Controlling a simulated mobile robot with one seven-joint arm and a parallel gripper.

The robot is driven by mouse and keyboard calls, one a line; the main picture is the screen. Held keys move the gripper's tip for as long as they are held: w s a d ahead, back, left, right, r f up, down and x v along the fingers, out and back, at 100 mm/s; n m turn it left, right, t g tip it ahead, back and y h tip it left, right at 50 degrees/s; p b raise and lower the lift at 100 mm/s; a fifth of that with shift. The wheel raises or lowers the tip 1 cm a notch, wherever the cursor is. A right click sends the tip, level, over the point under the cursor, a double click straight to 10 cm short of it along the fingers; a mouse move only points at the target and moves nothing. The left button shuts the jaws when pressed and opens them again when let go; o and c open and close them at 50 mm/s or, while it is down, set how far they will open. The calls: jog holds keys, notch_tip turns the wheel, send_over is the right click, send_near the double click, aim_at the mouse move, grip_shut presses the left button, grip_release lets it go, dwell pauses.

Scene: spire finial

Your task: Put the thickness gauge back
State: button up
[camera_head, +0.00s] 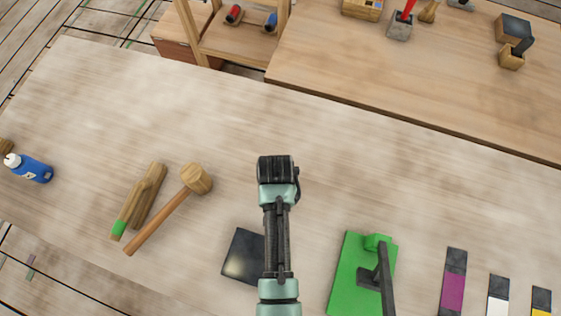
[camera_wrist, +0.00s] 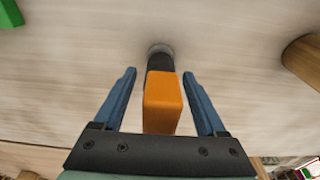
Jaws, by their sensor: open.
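In the wrist view, my gripper (camera_wrist: 159,73) is open, with a blue finger on each side of an orange block-shaped part. This part belongs to an upright-looking tool (camera_wrist: 162,100) with a dark shaft and a round grey foot on the pale table. I take it for the thickness gauge, but cannot be sure. Gaps show between the fingers and the orange part. In the head view, my arm hides the tool and the fingers. A green board (camera_head: 346,280) with a green and dark fixture lies at the lower right.
A mallet (camera_head: 197,180) and a green-tipped wooden piece (camera_head: 148,190) lie left of my arm. A dark square plate (camera_head: 240,262) is beside it. A blue bottle (camera_head: 35,170) lies far left. Coloured strips (camera_head: 453,290) lie lower right. The table's upper middle is clear.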

jog(key=r, duration=0.4)
jog(key=s+r, duration=0.1)
jog(key=r, duration=0.7)
jog(key=shift+s+a, duration=0.15)
jog(key=shift+a, duration=0.1)
jog(key=w+r+n+t, duration=0.1)
jog(key=w+r+t, duration=0.7)
jog(key=w+r, duration=0.85)
notch_tip(320, 180, up, 19)
jog(key=w+n+t, duration=0.1)
jog(key=w+t, duration=0.1)
jog(key=t, duration=0.4)
jog(key=s+r+t, duration=0.4)
jog(key=r, duration=0.5)
jog(key=s+r+n+t, duration=0.1)
jog(key=s+r+t, duration=0.3)
jog(key=r, duration=0.6)
jog(key=s+r+t+b, duration=0.1)
jog(key=s+r+t, duration=0.3)
jog(key=r, duration=0.5)
jog(key=shift+s+d+r+n, duration=0.2)
jog(key=shift+s+r+n, duration=0.15)
jog(key=shift+s, duration=0.4)
